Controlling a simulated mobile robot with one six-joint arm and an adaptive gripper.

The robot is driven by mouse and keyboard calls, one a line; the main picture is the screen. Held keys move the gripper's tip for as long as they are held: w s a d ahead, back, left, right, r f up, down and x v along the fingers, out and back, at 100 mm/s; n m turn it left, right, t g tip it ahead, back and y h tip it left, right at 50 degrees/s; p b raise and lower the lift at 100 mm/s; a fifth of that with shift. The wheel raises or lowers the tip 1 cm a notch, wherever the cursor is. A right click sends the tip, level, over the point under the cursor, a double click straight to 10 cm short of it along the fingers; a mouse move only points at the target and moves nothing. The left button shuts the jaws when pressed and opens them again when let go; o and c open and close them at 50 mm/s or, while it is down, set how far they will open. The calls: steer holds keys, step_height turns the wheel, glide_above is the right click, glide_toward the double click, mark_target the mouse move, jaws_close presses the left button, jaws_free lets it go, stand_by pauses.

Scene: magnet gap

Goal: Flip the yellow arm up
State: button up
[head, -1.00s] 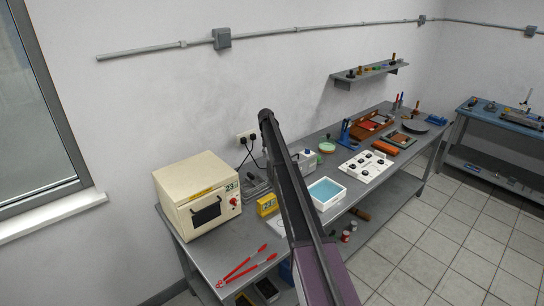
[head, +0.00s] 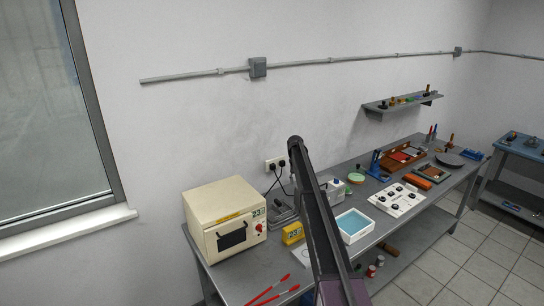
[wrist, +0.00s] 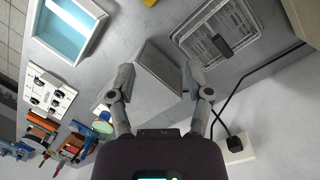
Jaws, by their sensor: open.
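I cannot pick out a yellow arm in either view. A yellow box (head: 292,233) stands on the grey bench beside the cream oven, and a yellow edge (wrist: 149,3) shows at the top of the wrist view. My gripper (wrist: 158,76) is open and empty, with its two fingers spread apart. A grey wedge-like box (wrist: 158,77) shows between and beyond the fingers; I cannot tell how far off it is. In the head view my dark arm link hides my gripper and part of the bench.
A cream oven (head: 225,218) stands on the bench's left end, with red tongs (head: 268,290) in front. A tray of blue liquid (head: 354,226), a white board with black knobs (head: 397,199) and several tools stand to the right. Wall sockets (head: 275,164) with cables are behind.

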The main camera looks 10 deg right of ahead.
steer(key=s+a+f+n+b, duration=0.1)
steer(key=s+a+f+b, duration=0.2)
steer(key=s, duration=1.5)
steer(key=s+a+f+n+t+b, duration=0.1)
steer(key=s+a+f+b, duration=0.3)
steer(key=s, duration=1.5)
steer(key=s+a+f+n+b, duration=0.1)
steer(key=s+a+f+b, duration=0.2)
steer(key=s, duration=1.6)
steer(key=shift+a+f+n+t+y, duration=0.4)
steer(key=shift+a, duration=0.7)
steer(key=shift+s, duration=0.1)
